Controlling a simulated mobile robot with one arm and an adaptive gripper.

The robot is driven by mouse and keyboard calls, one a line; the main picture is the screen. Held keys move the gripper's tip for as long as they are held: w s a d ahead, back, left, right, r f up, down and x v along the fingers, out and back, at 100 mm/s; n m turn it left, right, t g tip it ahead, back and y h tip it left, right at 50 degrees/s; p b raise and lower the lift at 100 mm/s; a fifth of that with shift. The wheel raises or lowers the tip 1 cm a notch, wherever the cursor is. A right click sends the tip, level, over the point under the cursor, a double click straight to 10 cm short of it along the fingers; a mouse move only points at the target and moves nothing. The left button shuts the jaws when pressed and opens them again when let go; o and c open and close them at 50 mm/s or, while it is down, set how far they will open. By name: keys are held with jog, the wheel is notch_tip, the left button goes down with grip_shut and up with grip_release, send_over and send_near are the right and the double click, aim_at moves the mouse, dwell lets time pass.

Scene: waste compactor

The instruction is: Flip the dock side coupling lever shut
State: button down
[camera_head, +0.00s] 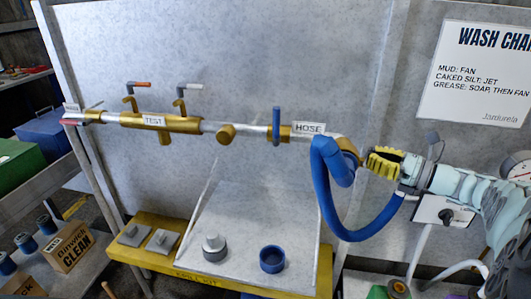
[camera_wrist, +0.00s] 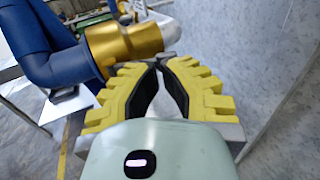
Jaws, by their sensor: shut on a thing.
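The brass coupling (camera_head: 347,150) sits at the right end of the pipe, under the HOSE label, where the blue hose (camera_head: 326,180) joins. In the wrist view the brass coupling (camera_wrist: 122,45) is just beyond my fingertips, with blue hose fitting on its left and a pale pipe on its right. My gripper (camera_head: 370,162), with yellow ribbed fingers, is right beside the coupling. In the wrist view its fingertips (camera_wrist: 160,65) come together at the coupling's near edge. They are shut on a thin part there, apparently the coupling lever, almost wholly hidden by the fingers.
The blue hose loops below my arm. A blue valve handle (camera_head: 276,125) stands upright on the pipe left of the coupling. A yellow spill kit shelf (camera_head: 185,273) holds a blue cup (camera_head: 271,259). A grey wall panel is close behind the pipe.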

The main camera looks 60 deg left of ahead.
jog(key=b+v, duration=0.6)
jog(key=v, duration=0.8)
jog(key=shift+s, duration=0.1)
